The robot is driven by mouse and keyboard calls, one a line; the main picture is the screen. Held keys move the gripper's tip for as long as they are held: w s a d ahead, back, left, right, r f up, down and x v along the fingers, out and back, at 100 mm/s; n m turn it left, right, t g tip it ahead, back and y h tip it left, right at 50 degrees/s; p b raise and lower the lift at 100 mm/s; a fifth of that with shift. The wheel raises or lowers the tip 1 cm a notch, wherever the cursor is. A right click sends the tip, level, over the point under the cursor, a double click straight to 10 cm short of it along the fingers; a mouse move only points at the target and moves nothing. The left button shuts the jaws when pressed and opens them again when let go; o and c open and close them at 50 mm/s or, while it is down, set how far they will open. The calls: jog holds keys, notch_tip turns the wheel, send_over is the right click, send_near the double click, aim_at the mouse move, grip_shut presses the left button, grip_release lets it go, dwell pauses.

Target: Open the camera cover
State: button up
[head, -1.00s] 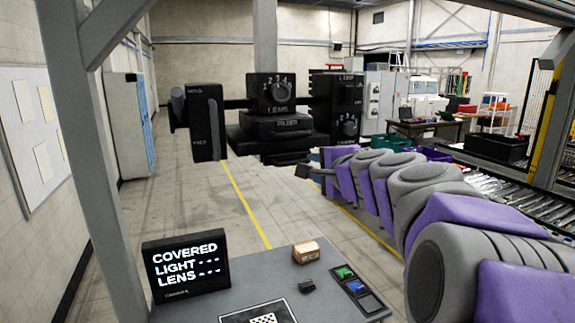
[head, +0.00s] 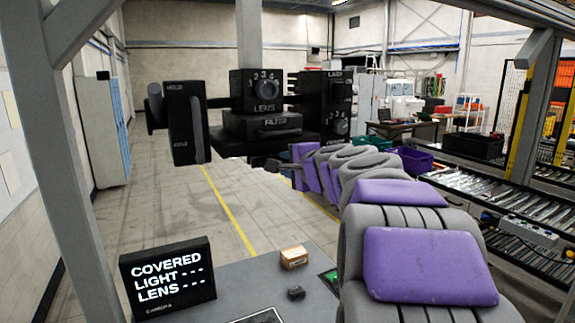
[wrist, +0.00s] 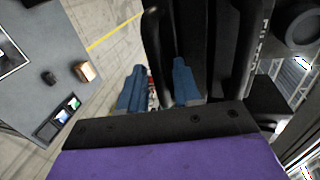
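The black camera rig (head: 262,125) hangs from a post, with a lens dial (head: 266,87) and a filter block below it. A flat black panel with a handle (head: 186,122) hangs at its left; I cannot tell which part is the cover. A small screen (head: 168,277) reads "COVERED". My gripper (head: 274,165) is at the rig's lower front, small and partly hidden by my arm. In the wrist view, my gripper (wrist: 156,68) has its blue fingers apart, with black rig parts (wrist: 214,45) just beyond; no grasp shows.
A frame post (head: 45,150) stands at left. The floor behind is open.

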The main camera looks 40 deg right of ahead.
jog(key=shift+w+a, duration=0.15)
jog(key=shift+a, duration=0.55)
jog(key=c, duration=0.3)
jog(key=shift+a, duration=0.25)
grip_shut()
jog(key=shift+d, duration=0.1)
jog(key=f+p+v, duration=0.1)
jog(key=f+v, duration=0.1)
jog(key=v, duration=1)
jog(key=shift+s+f+p, duration=0.15)
jog(key=shift+s+p, duration=0.15)
jog(key=shift+s, duration=0.15)
